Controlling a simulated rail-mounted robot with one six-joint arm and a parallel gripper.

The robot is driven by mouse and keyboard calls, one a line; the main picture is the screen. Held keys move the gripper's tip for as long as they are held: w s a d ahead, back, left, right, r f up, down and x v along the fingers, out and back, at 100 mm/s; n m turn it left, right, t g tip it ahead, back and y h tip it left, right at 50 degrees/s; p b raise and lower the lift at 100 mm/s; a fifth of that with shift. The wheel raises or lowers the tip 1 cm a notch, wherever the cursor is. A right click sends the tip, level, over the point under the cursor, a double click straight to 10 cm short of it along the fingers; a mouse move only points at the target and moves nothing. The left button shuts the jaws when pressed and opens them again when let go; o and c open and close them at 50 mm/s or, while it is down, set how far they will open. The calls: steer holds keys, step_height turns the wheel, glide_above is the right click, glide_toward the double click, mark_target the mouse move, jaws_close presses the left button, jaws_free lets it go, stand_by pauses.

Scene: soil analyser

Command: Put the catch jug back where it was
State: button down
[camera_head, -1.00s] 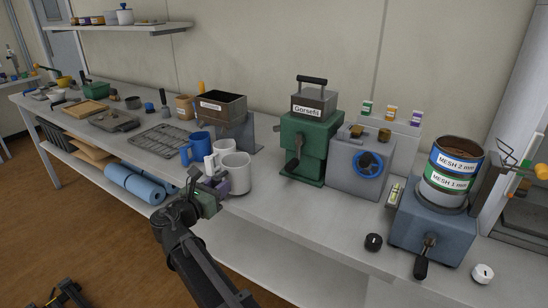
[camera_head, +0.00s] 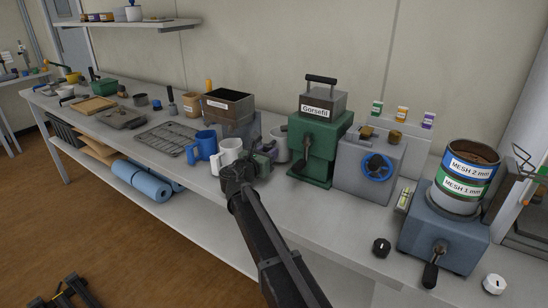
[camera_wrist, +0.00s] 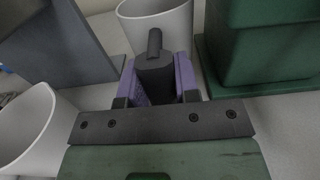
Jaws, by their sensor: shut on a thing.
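The catch jug (camera_head: 279,147) is a pale grey cup beside the green machine, just left of its base. In the wrist view, the jug (camera_wrist: 165,22) is at the top, with its dark handle between the purple fingers. My gripper (camera_wrist: 157,78) is shut on that handle; in the head view, my gripper (camera_head: 264,153) is left of the jug and partly covers it. The jug looks upright. I cannot tell whether its bottom touches the bench. The green machine (camera_head: 318,145) carries a hopper labelled "Gorsefil".
A white mug (camera_head: 230,150) stands close to my gripper on the left, with a blue mug (camera_head: 205,143) beyond it. A brown-filled hopper (camera_head: 228,105) on a grey stand is behind them. A grey machine with a blue wheel (camera_head: 376,167) is right of the green one.

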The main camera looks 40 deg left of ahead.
steer(key=shift+s+f+b, duration=0.15)
steer(key=shift+f+b, duration=0.25)
steer(key=shift+f, duration=0.55)
steer(key=shift+r, duration=0.2)
steer(key=shift+f, duration=0.2)
steer(key=c, duration=0.8)
jaws_free()
steer(key=shift+c, duration=0.2)
steer(key=shift+r, duration=0.2)
steer(key=s, duration=0.8)
steer(key=s+d, duration=0.1)
steer(key=s, duration=0.3)
